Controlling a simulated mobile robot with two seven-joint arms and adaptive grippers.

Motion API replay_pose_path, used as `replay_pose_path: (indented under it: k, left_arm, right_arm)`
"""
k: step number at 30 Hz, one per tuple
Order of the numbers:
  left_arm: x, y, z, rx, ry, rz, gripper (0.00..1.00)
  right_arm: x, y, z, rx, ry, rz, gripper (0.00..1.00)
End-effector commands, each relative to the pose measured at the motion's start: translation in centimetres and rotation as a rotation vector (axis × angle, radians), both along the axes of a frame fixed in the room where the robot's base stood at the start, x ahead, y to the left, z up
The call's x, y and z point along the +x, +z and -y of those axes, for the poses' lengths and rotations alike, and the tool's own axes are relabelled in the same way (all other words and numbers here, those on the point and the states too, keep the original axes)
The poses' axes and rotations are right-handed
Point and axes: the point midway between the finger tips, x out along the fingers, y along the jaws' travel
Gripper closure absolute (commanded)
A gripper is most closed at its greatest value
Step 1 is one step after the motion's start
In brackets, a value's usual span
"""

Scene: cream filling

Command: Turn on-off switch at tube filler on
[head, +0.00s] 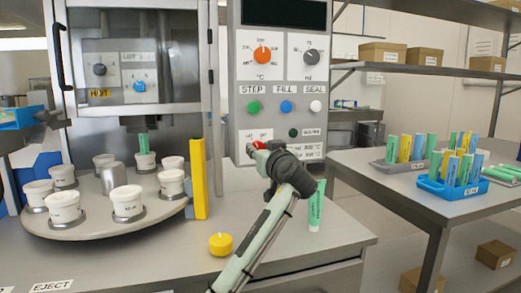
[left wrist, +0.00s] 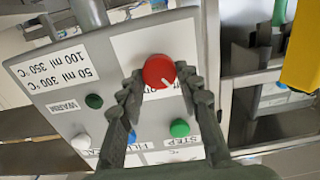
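The tube filler's control panel (head: 283,100) stands at the centre of the head view. Its red on-off switch (head: 258,145) is low on the left side, partly hidden by my left gripper (head: 261,154). In the left wrist view the round red switch (left wrist: 158,71) sits between the two dark fingertips of my left gripper (left wrist: 160,85). The fingers are apart, one on each side of the switch; I cannot tell whether they touch it. My right gripper is not in view.
The panel also has step (head: 252,107), fill (head: 286,106) and seal (head: 316,106) buttons and two dials above. A green tube (head: 317,206) stands right of my arm. A yellow post (head: 198,180) and a turntable (head: 100,219) with white cups are left.

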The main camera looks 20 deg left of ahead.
Motion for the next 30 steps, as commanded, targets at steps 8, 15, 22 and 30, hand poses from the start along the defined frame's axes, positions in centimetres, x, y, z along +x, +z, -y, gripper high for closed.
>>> replay_pose_path:
  k: [8, 15, 22, 30]
  left_arm:
    - [0.0, 0.0, 0.0, 0.001, 0.001, -0.002, 0.95]
    - [0.0, -0.1, 0.0, 0.044, 0.001, -0.031, 0.95]
    - [0.0, -0.1, 0.1, 0.165, -0.001, -0.114, 0.95]
    - [0.1, -0.1, 0.2, 0.373, 0.0, -0.254, 0.95]
  right_arm:
    - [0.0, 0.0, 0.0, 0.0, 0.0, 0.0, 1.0]
    - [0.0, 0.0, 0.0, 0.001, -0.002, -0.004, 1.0]
    - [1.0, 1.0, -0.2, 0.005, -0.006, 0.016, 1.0]
    - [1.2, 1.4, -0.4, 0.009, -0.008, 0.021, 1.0]
